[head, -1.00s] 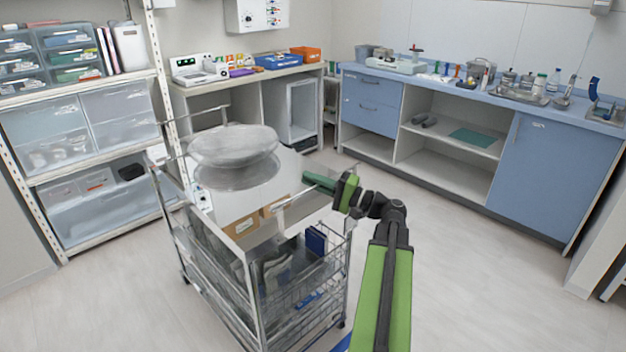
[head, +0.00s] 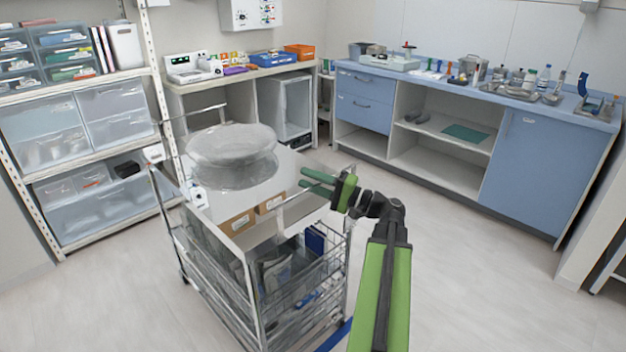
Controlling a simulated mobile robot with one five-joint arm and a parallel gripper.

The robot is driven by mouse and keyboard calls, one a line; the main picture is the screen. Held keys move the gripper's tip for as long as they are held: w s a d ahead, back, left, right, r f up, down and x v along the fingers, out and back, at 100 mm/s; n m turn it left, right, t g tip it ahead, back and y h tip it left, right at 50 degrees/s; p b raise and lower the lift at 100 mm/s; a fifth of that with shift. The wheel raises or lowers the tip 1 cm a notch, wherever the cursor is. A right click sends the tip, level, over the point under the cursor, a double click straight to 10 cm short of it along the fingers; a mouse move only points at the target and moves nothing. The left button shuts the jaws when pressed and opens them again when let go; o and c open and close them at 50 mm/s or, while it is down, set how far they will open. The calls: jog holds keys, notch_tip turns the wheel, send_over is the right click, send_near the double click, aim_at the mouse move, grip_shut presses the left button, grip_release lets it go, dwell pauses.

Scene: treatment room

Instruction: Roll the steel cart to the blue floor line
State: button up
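The steel cart (head: 205,238) stands upright in front of me, left of my arm, with a shiny top and wire-sided shelves. My gripper (head: 304,182) is at the cart's near right top edge, by the pale end bar (head: 278,210). Its two green fingers show a gap between them. I cannot tell whether the bar lies between them or touches them. The blue floor line (head: 335,337) shows as a short strip at the bottom, beside the cart's near right lower corner. My arm and the cart hide the rest.
A clear round-lidded container (head: 232,150) and small brown boxes (head: 237,222) ride on the cart. Shelving (head: 84,170) stands close on the left. A blue-fronted counter (head: 535,180) runs along the back right. The floor (head: 480,290) to the right is clear.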

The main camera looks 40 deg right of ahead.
jog(key=shift+d, duration=0.15)
jog(key=shift+s+d+f, duration=0.1)
jog(key=shift+s, duration=0.15)
jog(key=b+v, duration=0.3)
jog(key=v, duration=1.3)
jog(key=shift+s, duration=0.35)
jog(key=shift+d, duration=0.1)
